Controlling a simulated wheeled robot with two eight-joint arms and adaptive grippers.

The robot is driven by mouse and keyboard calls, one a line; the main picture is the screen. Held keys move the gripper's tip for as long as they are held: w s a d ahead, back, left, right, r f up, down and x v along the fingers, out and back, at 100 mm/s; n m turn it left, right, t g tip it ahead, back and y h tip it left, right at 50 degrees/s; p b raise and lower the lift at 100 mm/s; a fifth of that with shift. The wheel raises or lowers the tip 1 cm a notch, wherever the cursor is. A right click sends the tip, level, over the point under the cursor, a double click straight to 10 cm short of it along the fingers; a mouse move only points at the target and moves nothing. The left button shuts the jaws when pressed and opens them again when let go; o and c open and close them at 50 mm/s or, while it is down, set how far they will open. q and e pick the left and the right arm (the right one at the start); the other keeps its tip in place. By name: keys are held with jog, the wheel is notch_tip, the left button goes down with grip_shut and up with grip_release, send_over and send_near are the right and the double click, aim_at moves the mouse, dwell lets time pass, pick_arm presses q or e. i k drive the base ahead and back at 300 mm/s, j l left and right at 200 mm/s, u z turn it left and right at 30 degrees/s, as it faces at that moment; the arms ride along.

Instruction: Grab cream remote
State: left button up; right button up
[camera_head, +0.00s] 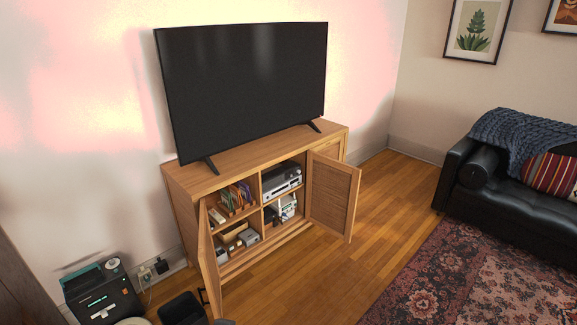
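I cannot make out a cream remote for certain. A small whitish item (216,215) lies on the upper left shelf of the wooden TV cabinet (185,178), just inside the left door. It is too small to identify. More pale items (287,206) sit on the right side, below a silver and black device (282,180). Both front doors of the cabinet stand open, the left door (208,262) and the right door (333,196). The left door hides part of the left shelves. Neither of my grippers can be made out in this view.
A large black television (245,85) stands on the cabinet. A dark machine (103,293) is on the floor at lower left, with a dark box-like object (181,309) near the left door. Clear wooden floor (330,270) lies before the cabinet. A rug (465,285) and black sofa (500,205) are right.

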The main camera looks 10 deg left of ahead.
aim_at(219, 218)
jog(key=k+j, duration=0.1)
jog(key=j, duration=0.4)
jog(key=k+j+u, duration=0.15)
jog(key=j, duration=0.3)
jog(key=k+j, duration=0.1)
jog(key=j, duration=0.4)
jog(key=k+j+u, duration=0.15)
jog(key=j, duration=0.35)
jog(key=i+l+u, duration=0.15)
jog(key=l, duration=0.3)
jog(key=l+u, duration=0.15)
jog(key=l, duration=0.35)
jog(key=i+l+u, duration=0.15)
jog(key=l, duration=0.35)
jog(key=i+l+z, duration=0.15)
jog(key=i+z, duration=0.55)
jog(key=i, duration=0.2)
jog(key=i+z, duration=0.35)
jog(key=i, duration=0.15)
jog(key=i+j, duration=0.2)
jog(key=j, duration=0.1)
